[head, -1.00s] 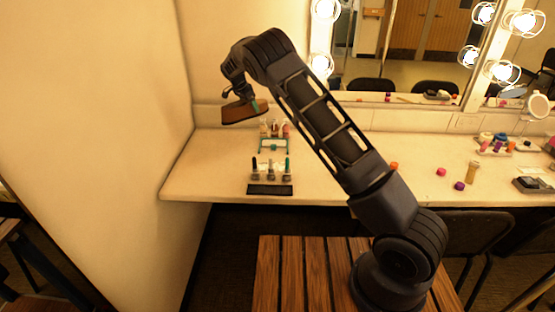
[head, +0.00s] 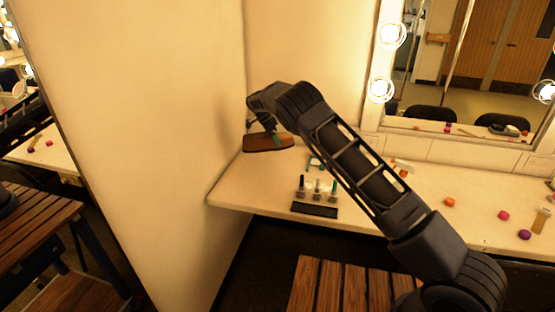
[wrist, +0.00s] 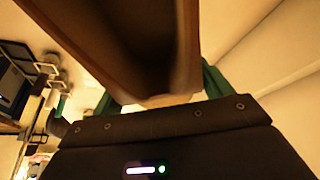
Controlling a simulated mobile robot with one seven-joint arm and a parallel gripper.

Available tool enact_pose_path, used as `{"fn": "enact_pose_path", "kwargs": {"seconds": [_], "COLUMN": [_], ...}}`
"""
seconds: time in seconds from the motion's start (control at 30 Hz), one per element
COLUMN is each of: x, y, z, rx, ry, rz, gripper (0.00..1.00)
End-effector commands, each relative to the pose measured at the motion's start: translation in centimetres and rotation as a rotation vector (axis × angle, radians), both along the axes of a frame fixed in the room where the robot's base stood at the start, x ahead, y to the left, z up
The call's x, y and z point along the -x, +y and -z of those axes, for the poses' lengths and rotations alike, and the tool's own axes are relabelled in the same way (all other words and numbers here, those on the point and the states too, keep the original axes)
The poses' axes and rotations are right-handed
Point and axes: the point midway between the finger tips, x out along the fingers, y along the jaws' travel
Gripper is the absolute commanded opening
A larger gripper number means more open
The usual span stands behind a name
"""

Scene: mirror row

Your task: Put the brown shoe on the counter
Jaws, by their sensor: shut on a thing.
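The brown shoe (head: 268,144) hangs in my gripper (head: 273,136) at the left end of the counter (head: 235,192), close to the side wall. In the head view I cannot tell for sure whether its sole touches the counter; it looks to be above it. In the wrist view the shoe (wrist: 187,50) fills the top middle, its dark opening facing the camera. The green fingers of my gripper (wrist: 160,98) are on either side of the shoe's near end, shut on it.
Several small bottles (head: 318,190) stand behind a dark flat strip (head: 314,210) at the counter's front left. Orange, pink and purple small items (head: 504,215) lie to the right. A lit mirror (head: 450,70) stands behind. A slatted wooden surface (head: 340,285) is below.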

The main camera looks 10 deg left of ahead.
Motion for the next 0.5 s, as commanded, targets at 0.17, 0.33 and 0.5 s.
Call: {"fn": "enact_pose_path", "kwargs": {"seconds": [0.17,0.33,0.5], "x": [0.0,0.0,0.0], "y": [0.0,0.0,0.0], "z": [3.9,6.2,7.1], "rx": [0.001,-0.001,-0.001], "ry": [0.001,-0.001,-0.001], "rz": [-0.001,0.0,0.0], "gripper": [0.46,0.46,0.46]}}
